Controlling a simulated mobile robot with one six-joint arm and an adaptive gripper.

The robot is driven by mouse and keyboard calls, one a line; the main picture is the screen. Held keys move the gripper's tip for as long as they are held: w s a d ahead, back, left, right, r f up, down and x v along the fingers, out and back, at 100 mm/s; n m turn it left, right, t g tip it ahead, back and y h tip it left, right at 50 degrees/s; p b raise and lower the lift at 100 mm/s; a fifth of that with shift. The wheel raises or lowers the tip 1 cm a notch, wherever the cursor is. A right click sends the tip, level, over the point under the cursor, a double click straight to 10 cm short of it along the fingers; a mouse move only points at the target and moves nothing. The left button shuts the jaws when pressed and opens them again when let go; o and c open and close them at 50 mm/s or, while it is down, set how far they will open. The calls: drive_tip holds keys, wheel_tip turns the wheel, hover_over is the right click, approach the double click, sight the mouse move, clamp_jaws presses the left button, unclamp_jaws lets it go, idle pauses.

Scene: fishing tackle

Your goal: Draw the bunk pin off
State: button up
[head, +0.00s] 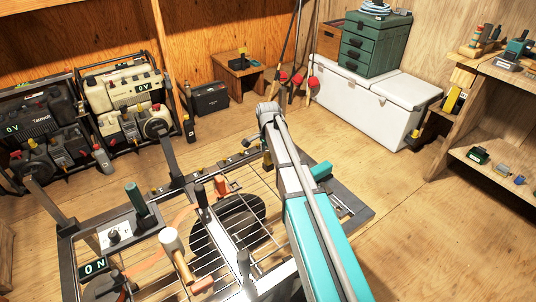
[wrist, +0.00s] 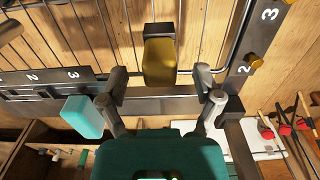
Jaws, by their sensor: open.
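In the wrist view my gripper (wrist: 161,80) is open, with one dark finger on each side of a brass-yellow piece (wrist: 159,62) with a dark cap. I cannot tell whether this piece is the bunk pin, or whether the fingers touch it; gaps show on both sides. It stands by a dark rail beside the wire rack.
A teal block (wrist: 83,116) lies left of my gripper; a similar one shows in the head view (head: 322,171). The dark frame (head: 354,212) carries a wire rack, a mallet (head: 172,243) and upright posts. A white chest (head: 372,108) stands behind; floor at right is clear.

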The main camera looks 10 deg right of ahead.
sight(268, 154)
drive_tip(key=shift+f+b, duration=1.25)
drive_tip(key=shift+f, duration=0.3)
drive_tip(key=shift+c, duration=0.3)
drive_tip(key=shift+r, duration=0.1)
clamp_jaws()
